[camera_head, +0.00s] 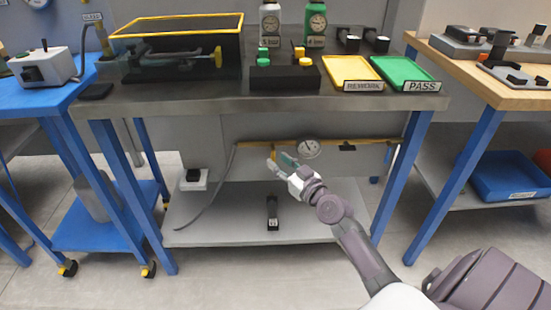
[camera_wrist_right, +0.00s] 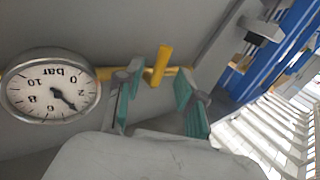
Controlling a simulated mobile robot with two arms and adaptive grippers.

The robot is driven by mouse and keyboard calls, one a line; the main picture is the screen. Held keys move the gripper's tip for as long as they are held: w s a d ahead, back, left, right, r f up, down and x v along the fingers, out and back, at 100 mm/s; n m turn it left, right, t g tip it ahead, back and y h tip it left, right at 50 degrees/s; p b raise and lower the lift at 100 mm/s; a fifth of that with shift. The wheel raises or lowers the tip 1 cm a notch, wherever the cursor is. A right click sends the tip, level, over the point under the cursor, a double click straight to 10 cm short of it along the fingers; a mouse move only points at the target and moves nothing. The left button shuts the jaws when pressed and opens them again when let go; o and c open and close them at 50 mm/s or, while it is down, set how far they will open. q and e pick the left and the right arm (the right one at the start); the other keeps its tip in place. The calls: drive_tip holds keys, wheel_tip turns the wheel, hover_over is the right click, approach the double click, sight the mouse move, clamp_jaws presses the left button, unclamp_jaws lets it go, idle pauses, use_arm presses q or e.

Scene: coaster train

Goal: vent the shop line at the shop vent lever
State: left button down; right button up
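The shop vent lever is a short yellow handle (camera_head: 274,151) on the yellow pipe under the steel bench. In the right wrist view the yellow lever (camera_wrist_right: 161,64) sticks up from the pipe. My right gripper (camera_head: 279,162) is open at the lever, with its green-padded fingers (camera_wrist_right: 158,91) on either side of it and visible gaps. A round pressure gauge (camera_head: 309,148) sits on the pipe to the right of the lever. It appears upside down in the wrist view (camera_wrist_right: 50,86), its needle near 4 bar. My left gripper is not in view.
The bench's lower shelf (camera_head: 330,222) holds a small black device (camera_head: 272,213) and a white-and-black box (camera_head: 194,179). A grey hose (camera_head: 212,200) hangs from the pipe's left end. The bench top (camera_head: 215,98) is above my right arm; blue legs (camera_head: 400,183) stand at the sides.

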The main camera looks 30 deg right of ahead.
drive_tip(key=shift+w, duration=1.2)
clamp_jaws()
drive_tip(key=shift+f, duration=0.1)
